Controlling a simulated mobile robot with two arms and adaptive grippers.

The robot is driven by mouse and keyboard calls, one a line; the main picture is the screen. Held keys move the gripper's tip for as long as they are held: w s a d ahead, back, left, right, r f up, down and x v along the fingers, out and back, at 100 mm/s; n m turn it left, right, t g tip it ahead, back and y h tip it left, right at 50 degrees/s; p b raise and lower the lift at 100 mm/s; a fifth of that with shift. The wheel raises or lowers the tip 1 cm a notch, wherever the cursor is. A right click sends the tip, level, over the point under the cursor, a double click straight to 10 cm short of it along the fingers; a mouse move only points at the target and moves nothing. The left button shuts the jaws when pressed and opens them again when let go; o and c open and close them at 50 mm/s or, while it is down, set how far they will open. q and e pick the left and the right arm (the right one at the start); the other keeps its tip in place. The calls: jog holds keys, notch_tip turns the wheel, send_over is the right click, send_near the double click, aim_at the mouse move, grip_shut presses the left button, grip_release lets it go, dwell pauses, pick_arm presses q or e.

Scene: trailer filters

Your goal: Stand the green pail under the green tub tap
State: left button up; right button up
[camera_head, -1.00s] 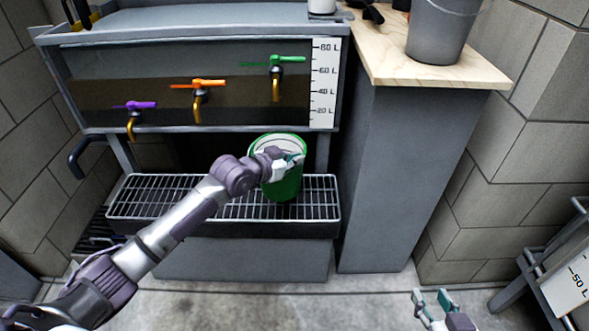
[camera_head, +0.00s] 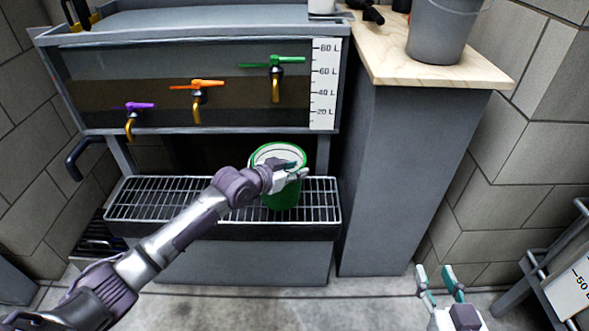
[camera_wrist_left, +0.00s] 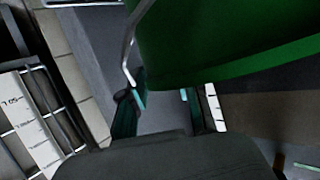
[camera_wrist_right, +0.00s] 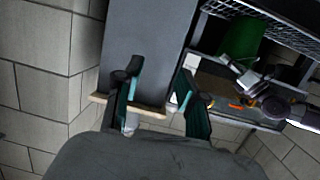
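The green pail (camera_head: 283,196) stands upright on the drip grate below the green tub tap (camera_head: 275,72), slightly in front of its brass spout in the picture. Whether its base rests fully on the grate is hard to tell. My left gripper (camera_head: 287,170) is at the pail's near right side, overlapping its rim. In the left wrist view, the left gripper's fingers (camera_wrist_left: 163,95) are apart, with the pail (camera_wrist_left: 220,45) just beyond them and its wire handle (camera_wrist_left: 127,48) by one finger. My right gripper (camera_head: 440,280) is open and empty, low at the right.
The grate (camera_head: 165,200) is clear to the pail's left. Orange (camera_head: 197,85) and purple (camera_head: 140,106) taps are also on the tub (camera_head: 110,60). A wooden-topped counter (camera_head: 395,68) with a grey bucket (camera_head: 437,35) stands right. A rack (camera_head: 545,255) is at the lower right.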

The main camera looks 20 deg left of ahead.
pick_arm(q)
jog(key=shift+r, duration=0.2)
jog(key=p+v, duration=0.4)
jog(key=v, duration=0.8)
jog(key=s+d+f+g+y, duration=0.1)
jog(key=s+d+f+g, duration=0.1)
jog(key=s+d+f, duration=0.65)
jog(key=s+a+f+n+g+y, duration=0.1)
jog(key=s+a+n+g+y, duration=0.1)
jog(key=s, duration=0.7)
jog(key=s+a+f+n+g+y, duration=0.1)
jog(key=s+a+n+g+y, duration=0.1)
jog(key=s, duration=0.7)
jog(key=shift+s+a+g, duration=0.25)
jog(key=shift+a+g, duration=0.05)
jog(key=shift+a, duration=0.2)
pick_arm(e)
jog(key=s+d+f+g+h, duration=0.2)
jog(key=s+d+f+g, duration=0.2)
jog(key=s+f+g, duration=0.5)
jog(key=shift+s+d+f+m+h, duration=0.35)
jog(key=shift+s+f, duration=0.3)
jog(key=shift+s, duration=0.55)
